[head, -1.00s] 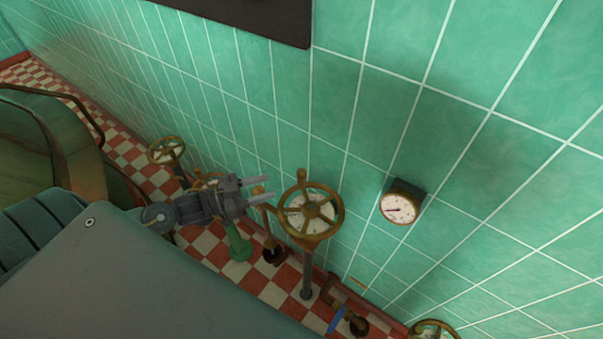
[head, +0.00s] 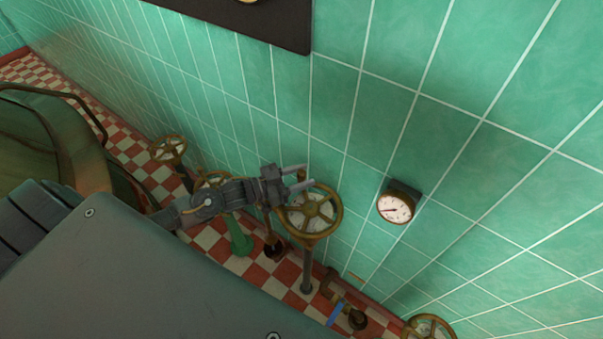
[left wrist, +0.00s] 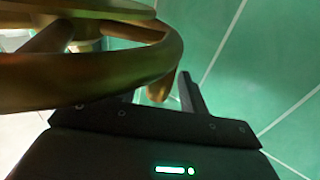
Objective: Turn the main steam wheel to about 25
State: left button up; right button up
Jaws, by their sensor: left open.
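A brass handwheel (head: 312,209) with spokes stands on a post by the tiled wall; I take it for the main steam wheel. My left gripper (head: 303,178) is open at its upper left rim, its fingers overlapping the rim in the head view. In the left wrist view the brass rim (left wrist: 90,78) fills the upper left, close to the jaws. One dark finger (left wrist: 190,95) shows right of the rim; the other is mostly hidden behind it. I cannot tell whether they touch. A round white gauge (head: 396,208) hangs on the wall, its needle pointing left; its numbers are unreadable. My right gripper is not in view.
Another brass wheel (head: 168,149) stands further left, one (head: 430,328) is at the bottom edge, and one is partly behind my arm. A green pipe stand (head: 239,238) and a blue-handled valve (head: 336,314) are low down. A dark board (head: 240,22) hangs above.

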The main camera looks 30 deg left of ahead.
pick_arm(q)
jog(key=shift+w+d, duration=0.1)
jog(key=shift+c, duration=0.4)
grip_shut()
